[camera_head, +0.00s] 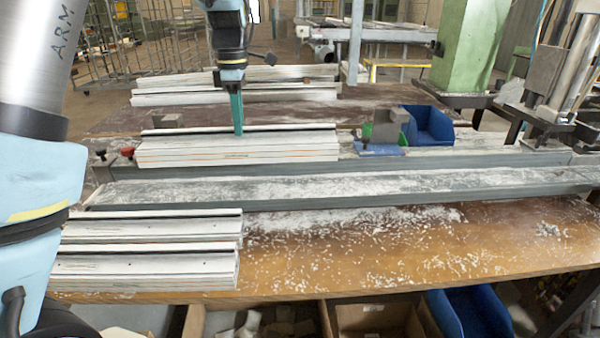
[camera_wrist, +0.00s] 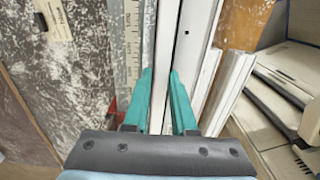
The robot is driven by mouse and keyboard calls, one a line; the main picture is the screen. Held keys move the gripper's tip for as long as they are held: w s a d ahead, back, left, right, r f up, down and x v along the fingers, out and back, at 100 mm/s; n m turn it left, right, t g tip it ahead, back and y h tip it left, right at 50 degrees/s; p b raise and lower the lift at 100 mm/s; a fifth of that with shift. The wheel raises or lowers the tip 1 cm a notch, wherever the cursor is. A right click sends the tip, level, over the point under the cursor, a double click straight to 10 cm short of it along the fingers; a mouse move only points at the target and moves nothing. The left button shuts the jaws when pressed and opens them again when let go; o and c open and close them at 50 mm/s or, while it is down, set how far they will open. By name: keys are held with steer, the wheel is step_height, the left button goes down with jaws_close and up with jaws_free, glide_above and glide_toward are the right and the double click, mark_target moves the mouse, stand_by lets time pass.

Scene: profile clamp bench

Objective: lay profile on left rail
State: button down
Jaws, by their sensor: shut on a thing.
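My gripper (camera_head: 238,130) has teal fingers pointing down and is shut on the upper edge of a long white profile (camera_head: 235,150). The profile is level and lies lengthwise left to right over the left part of the grey clamp rail (camera_head: 420,160). I cannot tell whether its underside touches the rail. In the wrist view my gripper (camera_wrist: 160,82) has one teal finger on each side of the profile's narrow white edge (camera_wrist: 166,45). The profile's lower side is hidden there.
Two white profiles (camera_head: 150,265) lie at the front left of the wooden bench (camera_head: 390,245). More profiles (camera_head: 180,92) lie at the back. A red knob (camera_head: 127,152) is at the held profile's left end. The bench's front right is clear except for shavings.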

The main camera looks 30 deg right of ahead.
mark_target(241, 142)
step_height(241, 142, down, 6)
steer(key=shift+w+r+p, duration=0.15)
steer(key=shift+r+p, duration=0.1)
steer(key=shift+p, duration=0.45)
steer(key=shift+f+p, duration=0.45)
steer(key=shift+f, duration=1.65)
steer(key=c, duration=0.7)
jaws_free()
steer(key=shift+r, duration=0.1)
step_height(241, 142, up, 12)
steer(key=shift+f+b, duration=0.15)
steer(key=shift+b, duration=0.95)
